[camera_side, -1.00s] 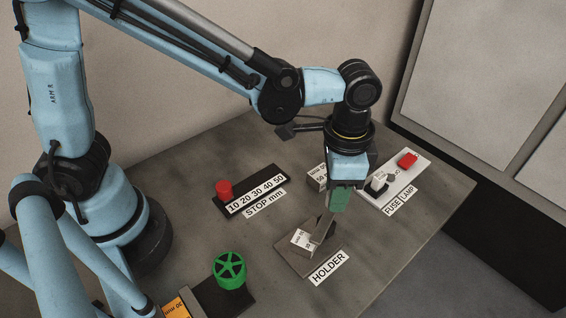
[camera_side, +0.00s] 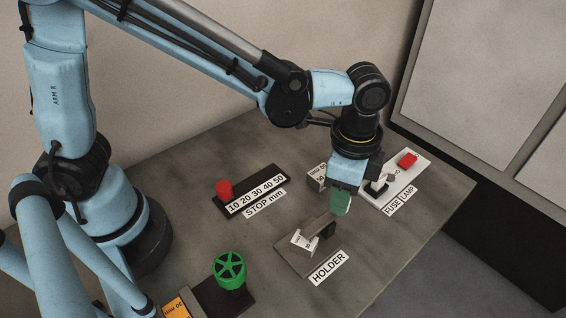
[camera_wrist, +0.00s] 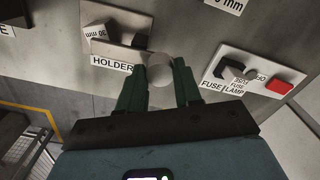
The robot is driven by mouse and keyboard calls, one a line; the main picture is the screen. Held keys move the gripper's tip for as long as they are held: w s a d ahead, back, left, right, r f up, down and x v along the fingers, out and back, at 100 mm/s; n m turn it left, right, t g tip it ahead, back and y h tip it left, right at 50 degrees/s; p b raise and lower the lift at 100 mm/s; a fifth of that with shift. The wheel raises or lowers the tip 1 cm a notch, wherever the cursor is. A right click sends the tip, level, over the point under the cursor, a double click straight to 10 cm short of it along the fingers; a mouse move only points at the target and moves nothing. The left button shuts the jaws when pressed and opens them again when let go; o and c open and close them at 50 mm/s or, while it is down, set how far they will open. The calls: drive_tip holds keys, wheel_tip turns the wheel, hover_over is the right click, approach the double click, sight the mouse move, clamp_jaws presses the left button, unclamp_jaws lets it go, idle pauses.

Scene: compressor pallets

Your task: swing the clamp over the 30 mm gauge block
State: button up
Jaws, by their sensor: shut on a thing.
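The holder (camera_side: 290,262) is a flat plate on the table with its label in front. The white-faced 30 mm gauge block (camera_side: 302,240) stands in it and also shows in the wrist view (camera_wrist: 97,36). The clamp (camera_side: 318,224) is a grey bar at the block's back and right. My gripper (camera_side: 340,205) is above the right back of the holder. In the wrist view, the green fingers of my gripper (camera_wrist: 160,72) are shut on the clamp's round grey knob (camera_wrist: 160,65). Whether the bar lies over or behind the block is hard to tell.
Another gauge block (camera_side: 317,177) stands behind my gripper. The fuse and lamp panel (camera_side: 398,185) with a red lamp (camera_side: 408,160) is at the right. The stop rail (camera_side: 257,192) with a red knob is behind left. A green handwheel (camera_side: 229,268) stands front left.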

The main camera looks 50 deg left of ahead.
drive_tip(key=o, duration=1)
drive_tip(key=shift+o, duration=0.2)
wheel_tip(320, 180, up, 12)
drive_tip(key=s+a+f+n+t, duration=0.1)
drive_tip(key=a+f+n+t, duration=0.1)
drive_tip(key=a+n, duration=0.4)
drive_tip(key=s+a+f+n+t, duration=0.2)
drive_tip(key=a+n+t, duration=0.3)
drive_tip(key=a, duration=1)
drive_tip(key=shift+f+n, duration=0.4)
drive_tip(key=shift+n, duration=0.5)
